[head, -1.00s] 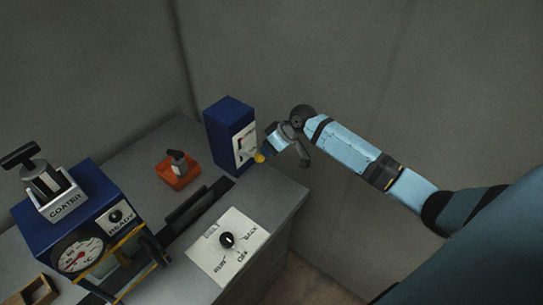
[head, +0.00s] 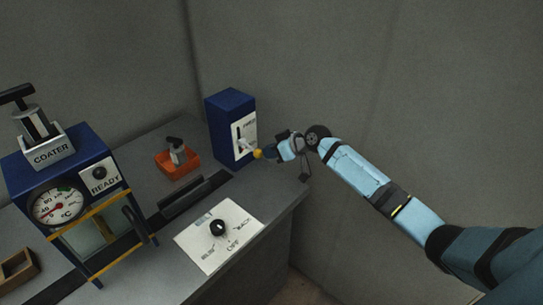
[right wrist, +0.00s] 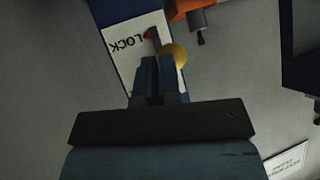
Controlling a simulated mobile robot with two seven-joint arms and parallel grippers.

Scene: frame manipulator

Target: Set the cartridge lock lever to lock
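The cartridge lock is a dark blue upright box (head: 228,104) at the back right corner of the bench. Its white front panel (head: 250,124) has a dark slot and a pale lever ending in a yellow knob (head: 257,154). In the right wrist view the panel (right wrist: 122,60) reads LOCK upside down, with a small red mark beside it. My right gripper (head: 270,152) is at the knob; in the wrist view its fingers (right wrist: 157,62) look shut together, with the yellow knob (right wrist: 177,54) just beyond and beside them. Contact is unclear. My left gripper is out of view.
An orange block with a dark handle (head: 177,161) stands left of the box. A white dial panel (head: 210,252) lies in front, and the blue COATER unit (head: 92,153) with its gauge is at left. The space right of the bench is free.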

